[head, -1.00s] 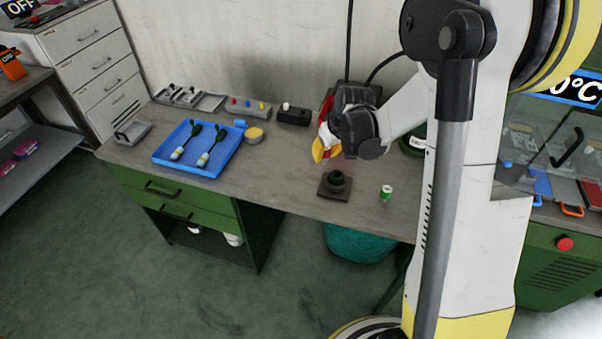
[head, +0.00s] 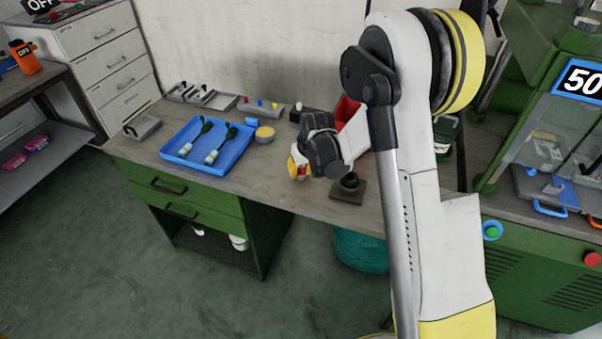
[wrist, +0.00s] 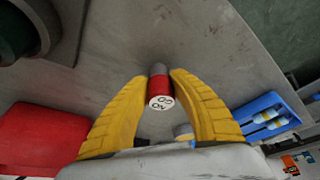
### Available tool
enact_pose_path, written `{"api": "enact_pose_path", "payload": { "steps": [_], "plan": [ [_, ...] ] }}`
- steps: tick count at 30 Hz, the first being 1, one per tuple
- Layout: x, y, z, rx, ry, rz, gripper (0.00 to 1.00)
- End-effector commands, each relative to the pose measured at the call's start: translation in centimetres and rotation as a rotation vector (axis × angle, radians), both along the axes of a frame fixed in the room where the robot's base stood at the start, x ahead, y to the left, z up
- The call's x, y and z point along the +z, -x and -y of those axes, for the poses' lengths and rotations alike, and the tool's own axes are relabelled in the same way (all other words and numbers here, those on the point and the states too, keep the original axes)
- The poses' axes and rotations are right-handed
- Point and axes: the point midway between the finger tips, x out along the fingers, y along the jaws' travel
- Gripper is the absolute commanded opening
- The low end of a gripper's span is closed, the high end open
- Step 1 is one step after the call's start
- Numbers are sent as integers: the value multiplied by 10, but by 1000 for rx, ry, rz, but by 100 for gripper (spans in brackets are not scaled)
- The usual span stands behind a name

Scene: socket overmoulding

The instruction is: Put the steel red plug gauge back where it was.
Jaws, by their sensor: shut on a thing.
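My gripper (head: 297,168) hangs over the middle of the bench, just left of a dark round fixture. In the wrist view my yellow fingers (wrist: 160,78) are shut on the plug gauge (wrist: 158,86). The gauge has a steel-grey end, a red band and a white end face with dark lettering turned to the camera. It appears held clear of the bench top. In the head view the gauge is hard to tell apart from the fingers. A grey block (head: 262,107) with small red, yellow and blue knobs stands at the back of the bench.
The dark fixture (head: 348,187) stands right of my gripper. A red bin (wrist: 40,138) shows in the wrist view. The bench front (head: 250,175) is clear.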

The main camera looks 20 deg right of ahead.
Motion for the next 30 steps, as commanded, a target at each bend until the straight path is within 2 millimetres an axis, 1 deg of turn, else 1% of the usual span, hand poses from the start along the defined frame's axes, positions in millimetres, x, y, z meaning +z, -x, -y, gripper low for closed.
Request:
{"api": "enact_pose_path", "payload": {
  "steps": [4,8,9,10,11,19,23,26,30],
  "plan": [
    [2,0,0,0,0,0,0],
    [-3,0,0,0,0,0,0],
    [-2,0,0,0,0,0,32],
    [-2,0,0,0,0,0,41],
    [-2,0,0,0,0,0,46],
    [-1,0,0,0,0,0,46],
    [6,1,0,0,0,0,46],
    [22,7,1,0,0,0,46],
    [54,19,3,-1,0,0,46]
  ]
}}
